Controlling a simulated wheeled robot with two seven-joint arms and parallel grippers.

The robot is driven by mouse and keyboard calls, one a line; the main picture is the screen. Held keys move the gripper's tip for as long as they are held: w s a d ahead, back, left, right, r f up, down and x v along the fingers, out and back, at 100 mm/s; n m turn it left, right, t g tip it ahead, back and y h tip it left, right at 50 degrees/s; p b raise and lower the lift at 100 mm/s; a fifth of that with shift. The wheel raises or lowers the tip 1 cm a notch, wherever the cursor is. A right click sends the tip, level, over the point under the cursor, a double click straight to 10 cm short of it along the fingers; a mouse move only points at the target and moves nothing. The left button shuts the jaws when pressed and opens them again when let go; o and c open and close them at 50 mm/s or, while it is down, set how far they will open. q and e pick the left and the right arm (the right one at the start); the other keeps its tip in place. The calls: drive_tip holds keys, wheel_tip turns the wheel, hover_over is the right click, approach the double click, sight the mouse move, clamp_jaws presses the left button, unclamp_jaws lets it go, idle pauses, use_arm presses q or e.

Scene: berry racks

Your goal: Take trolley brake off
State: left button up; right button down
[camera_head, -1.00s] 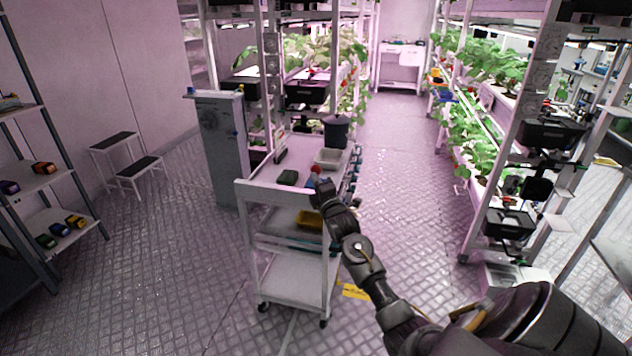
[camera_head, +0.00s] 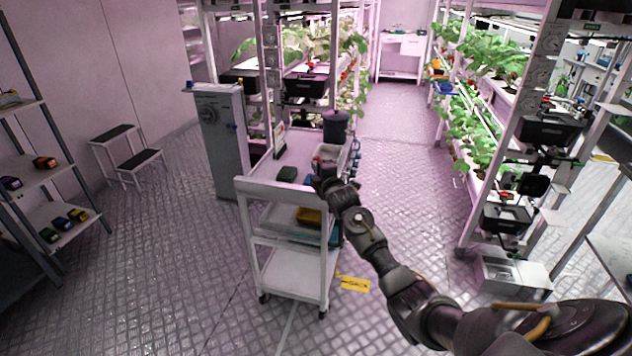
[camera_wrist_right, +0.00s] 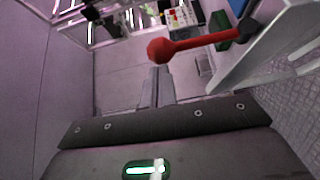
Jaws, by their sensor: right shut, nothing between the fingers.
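The white trolley (camera_head: 290,270) stands on the plate floor in front of me, its handle end towards me. In the right wrist view a red lever with a round knob (camera_wrist_right: 160,50) runs beside the trolley's pale rail (camera_wrist_right: 262,62); I take it for the brake lever. My right gripper (camera_head: 322,184) is at the trolley's top near corner. Its shut, empty fingers (camera_wrist_right: 157,82) point at the knob, which is just beyond the tips; I cannot tell whether they touch. In the head view my gripper largely hides the lever. My left gripper is out of view.

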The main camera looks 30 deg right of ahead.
drive_tip(key=s+a+r, duration=0.1)
drive_tip(key=s+a, duration=0.4)
drive_tip(key=s, duration=0.7)
drive_tip(key=shift+r, duration=0.2)
